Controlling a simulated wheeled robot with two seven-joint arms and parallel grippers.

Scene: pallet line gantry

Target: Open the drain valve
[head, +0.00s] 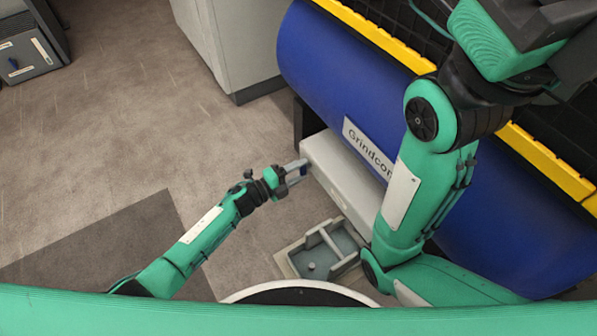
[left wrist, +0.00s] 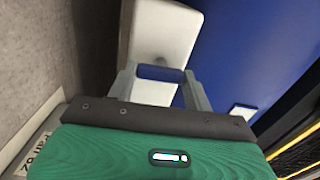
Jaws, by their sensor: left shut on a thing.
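A blue handle (left wrist: 160,73), which looks like the drain valve's lever, sits in front of a white box (left wrist: 160,35) in the left wrist view. My left gripper (left wrist: 160,82) is shut on this handle, one grey finger at each end of it. The handle is mostly hidden there by the fingers. The valve body cannot be made out. My right arm rises at the right, and its gripper does not show.
A "Grindcor..." sign (head: 365,148) is on the drum, which has a yellow edge (head: 375,35). A grey cabinet (head: 235,45) stands behind.

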